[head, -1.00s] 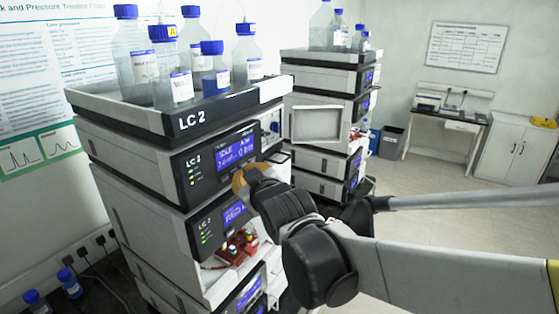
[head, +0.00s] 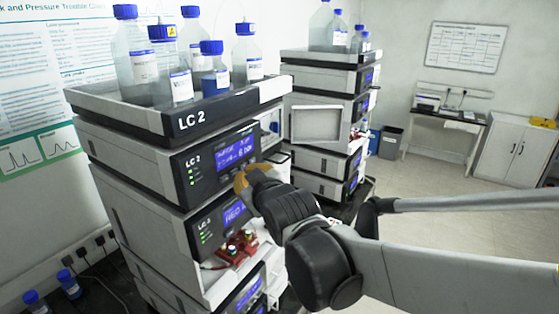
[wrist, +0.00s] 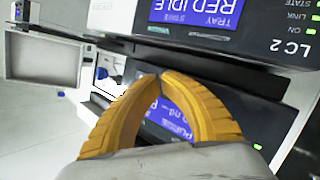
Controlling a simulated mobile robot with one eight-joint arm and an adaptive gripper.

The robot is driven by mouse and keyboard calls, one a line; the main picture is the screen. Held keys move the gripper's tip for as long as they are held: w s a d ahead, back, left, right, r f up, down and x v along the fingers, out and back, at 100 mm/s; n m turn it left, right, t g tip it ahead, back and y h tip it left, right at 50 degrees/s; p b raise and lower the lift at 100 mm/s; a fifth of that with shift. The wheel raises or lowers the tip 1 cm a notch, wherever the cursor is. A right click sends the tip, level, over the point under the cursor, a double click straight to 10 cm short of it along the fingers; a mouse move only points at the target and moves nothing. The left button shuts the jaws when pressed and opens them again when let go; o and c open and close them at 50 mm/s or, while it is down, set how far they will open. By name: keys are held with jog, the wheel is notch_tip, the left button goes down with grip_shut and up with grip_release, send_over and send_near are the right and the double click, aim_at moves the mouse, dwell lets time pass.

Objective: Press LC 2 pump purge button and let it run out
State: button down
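The LC 2 pump (head: 217,158) is the grey top module of the near stack, with a dark front panel. Its blue display (head: 236,150) seems to read a purge line and a figure near 6. My gripper (head: 240,183) is at the lower right of that panel, its yellow fingers pointing at it. In the wrist view the two fingertips (wrist: 160,76) meet, with nothing seen between them. The pump display (wrist: 168,120) shows partly between the fingers. The purge button is hidden behind my gripper; I cannot tell whether the tips touch it.
Blue-capped bottles (head: 181,75) stand in the LC 2 top tray (head: 115,107). Below the pump, another module (head: 222,221) has a display and red fittings. A second stack (head: 319,125) stands behind at the right. Open floor (head: 420,230) lies to the right.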

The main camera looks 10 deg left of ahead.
jog(key=shift+s+d, duration=0.15)
jog(key=shift+d, duration=0.15)
jog(key=d, duration=0.1)
jog(key=s+d, duration=0.1)
jog(key=d, duration=0.1)
jog(key=s+d, duration=0.1)
jog(key=shift+d+p, duration=0.3)
jog(key=shift+w, duration=0.1)
dwell(0.5)
jog(key=s+d+f+m+g+h+b, duration=0.1)
jog(key=s+d+f+m+h+b, duration=0.15)
jog(key=d+f+b, duration=0.75)
jog(key=s+d+f+m+g+h+b, duration=0.1)
jog(key=s+d+f+m+h+b, duration=0.2)
jog(key=d+f+b, duration=0.7)
jog(key=s+d+f+m+g+h+b, duration=0.1)
jog(key=s+d+f+b, duration=0.3)
jog(key=f, duration=0.4)
jog(key=s+d+f+m+g+b, duration=0.1)
jog(key=s+d+f+m+b, duration=0.2)
jog(key=s+f, duration=0.3)
jog(key=s+d+f+m+g+h+b, duration=0.1)
jog(key=s+d+f+b, duration=0.4)
jog(key=f, duration=0.5)
jog(key=shift+m+g+h, duration=0.35)
jog(key=shift+m+g, duration=0.05)
jog(key=shift+m, duration=0.25)
